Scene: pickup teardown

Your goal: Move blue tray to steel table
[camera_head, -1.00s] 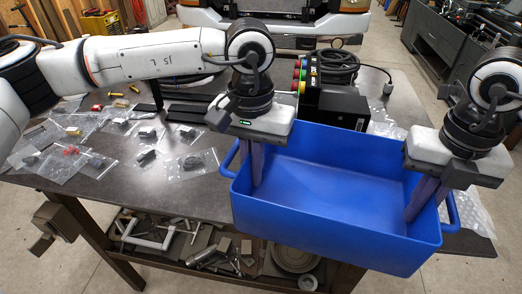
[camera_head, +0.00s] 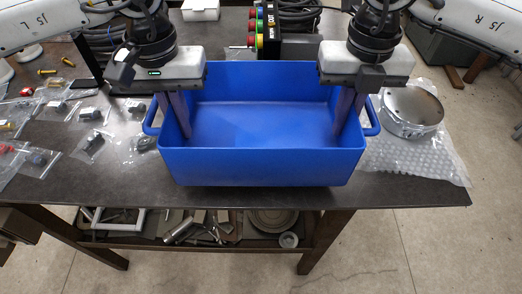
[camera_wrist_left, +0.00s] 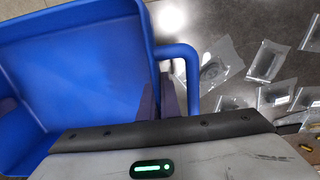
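The blue tray (camera_head: 262,168) is an empty open box with a loop handle at each end. It is level at the front edge of the dark metal-topped table (camera_head: 415,192); I cannot tell whether it rests on the top or hangs just above it. My left gripper (camera_head: 180,115) is at the tray's left end. In the left wrist view its fingers (camera_wrist_left: 158,98) straddle the blue end wall (camera_wrist_left: 135,50), beside the handle. My right gripper (camera_head: 347,115) is at the right end wall, with its fingers pointing down. Both fingertips are partly hidden by the tray.
Small bagged parts (camera_head: 92,115) lie on the tabletop to the left. A round metal part (camera_head: 411,108) on bubble wrap lies close to the tray's right. A black box with coloured knobs (camera_head: 285,35) stands behind. A lower shelf (camera_head: 200,240) holds metal scrap.

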